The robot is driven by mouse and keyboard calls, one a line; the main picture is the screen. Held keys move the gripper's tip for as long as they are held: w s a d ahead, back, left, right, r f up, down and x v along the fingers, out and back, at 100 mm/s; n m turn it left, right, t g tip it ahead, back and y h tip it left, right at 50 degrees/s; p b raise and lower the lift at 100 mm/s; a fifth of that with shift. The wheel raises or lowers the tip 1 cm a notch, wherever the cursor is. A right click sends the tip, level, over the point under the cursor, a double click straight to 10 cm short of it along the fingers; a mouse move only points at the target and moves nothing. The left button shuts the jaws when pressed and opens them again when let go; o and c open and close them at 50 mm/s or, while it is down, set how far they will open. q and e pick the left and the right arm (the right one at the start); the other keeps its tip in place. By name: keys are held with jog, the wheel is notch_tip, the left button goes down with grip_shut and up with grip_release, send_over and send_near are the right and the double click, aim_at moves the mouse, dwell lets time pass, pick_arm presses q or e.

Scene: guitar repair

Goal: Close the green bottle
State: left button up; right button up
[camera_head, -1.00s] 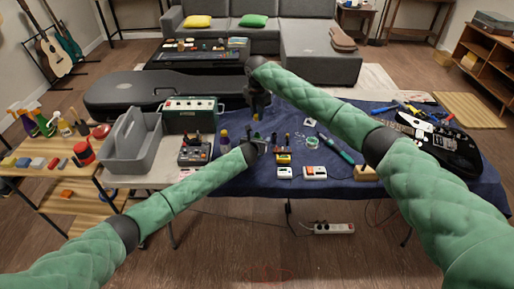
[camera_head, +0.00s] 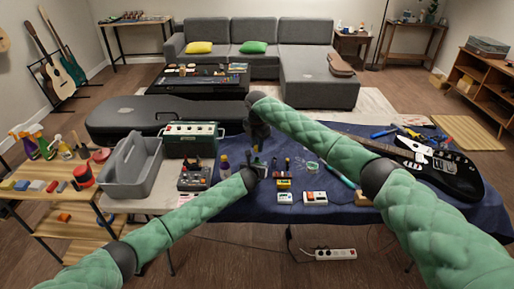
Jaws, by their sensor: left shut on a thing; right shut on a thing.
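My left gripper (camera_head: 257,168) is above the middle of the blue-covered table. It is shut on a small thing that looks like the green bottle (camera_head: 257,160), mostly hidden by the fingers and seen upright. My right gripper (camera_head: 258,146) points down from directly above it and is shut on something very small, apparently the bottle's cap. The cap itself is hidden between the dark fingers. The two grippers are close together, and I cannot tell whether cap and bottle touch.
A yellow-and-purple bottle (camera_head: 225,167) stands left of my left gripper. A grey tool carrier (camera_head: 133,168), a green amplifier (camera_head: 190,137) and a pedal-like box (camera_head: 194,177) are further left. Small boxes (camera_head: 315,198) lie at the table's front. A black guitar (camera_head: 450,172) lies right.

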jog(key=shift+f, duration=1)
jog(key=shift+f, duration=0.1)
jog(key=shift+f, duration=0.75)
jog(key=shift+f, duration=0.6)
jog(key=m, duration=0.6)
jog(key=o, duration=0.9)
jog(key=shift+o, duration=0.2)
